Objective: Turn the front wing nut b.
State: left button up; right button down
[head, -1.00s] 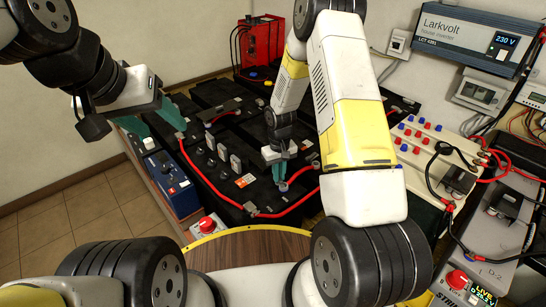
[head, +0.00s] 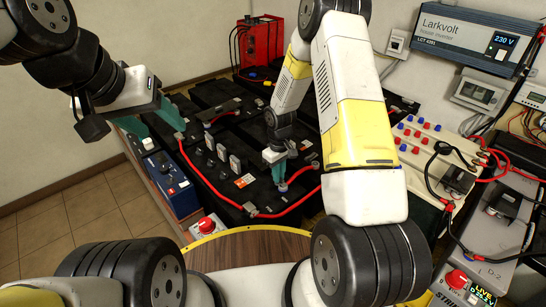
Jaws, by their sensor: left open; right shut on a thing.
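My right gripper (head: 281,178) reaches down among the black batteries, with its green fingers pointing down. It is shut on a small grey piece (head: 283,187) at a battery terminal, where the wing nut sits. The fingers cover most of it, so its shape and angle are hard to tell. A red cable (head: 290,208) ends close to this spot. My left gripper (head: 155,121) is open and empty, held above the left end of the batteries. Its green fingers are apart.
A blue box (head: 172,183) stands left of the batteries, with a red button (head: 207,225) near it. A red charger (head: 260,42) is at the back. A cream panel (head: 425,150) with red and blue caps lies right. My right arm hides part of the battery bank.

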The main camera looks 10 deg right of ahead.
jog(key=c, duration=1.5)
grip_release()
jog(key=shift+r, duration=3.95)
